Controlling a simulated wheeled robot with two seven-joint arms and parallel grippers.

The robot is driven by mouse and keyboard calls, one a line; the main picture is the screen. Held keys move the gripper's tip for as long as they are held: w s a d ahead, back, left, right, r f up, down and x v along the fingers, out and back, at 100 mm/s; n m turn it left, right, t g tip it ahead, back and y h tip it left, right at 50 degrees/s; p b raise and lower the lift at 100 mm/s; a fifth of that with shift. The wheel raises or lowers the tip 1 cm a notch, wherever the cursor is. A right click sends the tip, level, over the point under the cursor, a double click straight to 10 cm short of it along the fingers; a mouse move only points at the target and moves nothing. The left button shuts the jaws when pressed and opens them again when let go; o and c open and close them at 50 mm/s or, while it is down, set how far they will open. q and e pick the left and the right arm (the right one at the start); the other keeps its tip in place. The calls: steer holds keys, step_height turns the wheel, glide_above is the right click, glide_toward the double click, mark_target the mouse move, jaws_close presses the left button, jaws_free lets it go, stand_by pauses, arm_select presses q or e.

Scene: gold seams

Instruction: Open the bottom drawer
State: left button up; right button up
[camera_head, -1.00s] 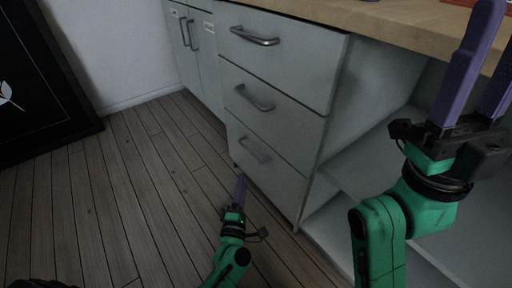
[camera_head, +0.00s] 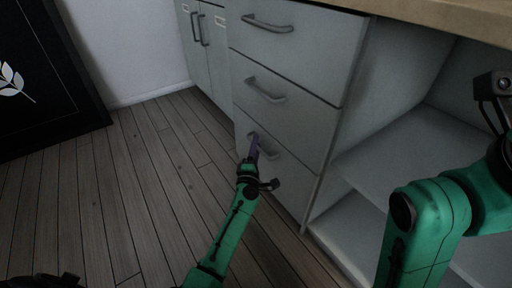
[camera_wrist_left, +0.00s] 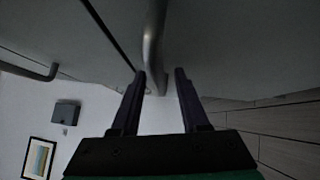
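The bottom drawer (camera_head: 290,184) is the lowest of three grey drawer fronts in the cabinet, and it sits flush and closed. My left gripper (camera_head: 254,143) is at its metal handle (camera_head: 268,152), partly covering it in the head view. In the left wrist view, the handle bar (camera_wrist_left: 154,45) runs down toward the space between the two dark fingers of the left gripper (camera_wrist_left: 160,75). The fingers stand apart on either side of the bar, with visible gaps. My right arm (camera_head: 432,222) is at the right of the head view; its fingers are out of view.
The middle drawer (camera_head: 300,108) and top drawer (camera_head: 310,45) above are closed. Open shelves (camera_head: 395,150) lie to the right, behind my right arm. The wooden floor (camera_head: 130,205) left of the cabinet is clear. A dark framed picture (camera_head: 50,90) stands at the far left.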

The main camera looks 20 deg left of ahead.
arm_select(q)
jaws_close()
stand_by(1.3)
